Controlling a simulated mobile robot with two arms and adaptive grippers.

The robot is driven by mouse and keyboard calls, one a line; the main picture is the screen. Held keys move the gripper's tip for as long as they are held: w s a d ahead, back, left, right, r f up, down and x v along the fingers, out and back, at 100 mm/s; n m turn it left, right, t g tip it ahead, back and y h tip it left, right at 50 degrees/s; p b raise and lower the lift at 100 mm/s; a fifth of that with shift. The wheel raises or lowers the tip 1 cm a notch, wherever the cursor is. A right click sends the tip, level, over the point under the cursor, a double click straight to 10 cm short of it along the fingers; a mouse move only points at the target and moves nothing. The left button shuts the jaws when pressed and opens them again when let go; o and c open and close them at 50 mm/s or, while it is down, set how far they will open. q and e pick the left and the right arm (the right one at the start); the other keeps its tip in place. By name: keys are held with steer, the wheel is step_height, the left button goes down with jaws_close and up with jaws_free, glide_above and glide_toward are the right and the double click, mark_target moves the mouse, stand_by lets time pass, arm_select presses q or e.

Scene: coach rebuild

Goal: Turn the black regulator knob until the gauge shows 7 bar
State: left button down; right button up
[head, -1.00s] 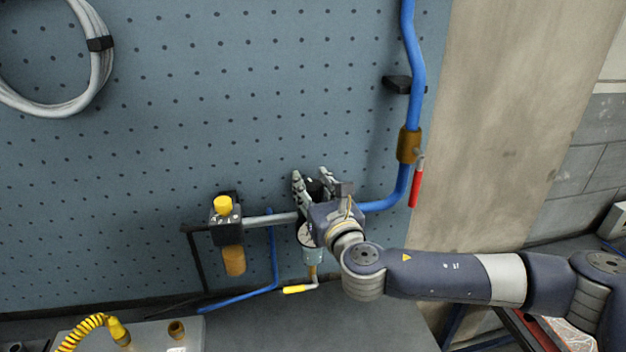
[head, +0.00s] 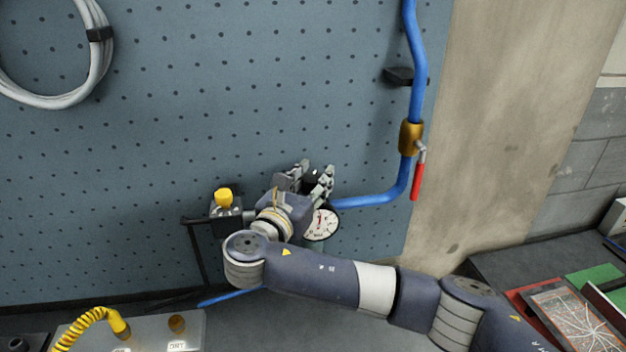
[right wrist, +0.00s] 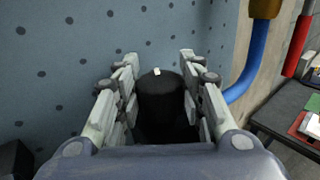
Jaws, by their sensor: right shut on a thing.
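The black regulator knob (right wrist: 162,98) stands between the fingers of my right gripper in the right wrist view, with a small white mark on its top. My right gripper (head: 307,180) is shut on the knob, which its fingers mostly hide in the head view. The round white gauge (head: 322,224) shows just below the gripper, partly covered by it. Its face has dark marks and a red needle or mark, too small to read. My left gripper is not in view.
A second unit with a yellow knob (head: 223,197) stands left of the gripper on the blue pegboard (head: 180,110). A blue pipe (head: 415,60) with a red-handled valve (head: 417,180) runs up at the right. A yellow coiled hose (head: 85,326) lies at lower left.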

steer(key=shift+r, duration=0.1)
stand_by(0.5)
steer(key=o, duration=1)
steer(key=shift+c, duration=0.2)
steer(key=shift+o, duration=0.8)
steer(key=shift+w, duration=0.15)
steer(key=v, duration=1.2)
steer(key=shift+a, duration=0.1)
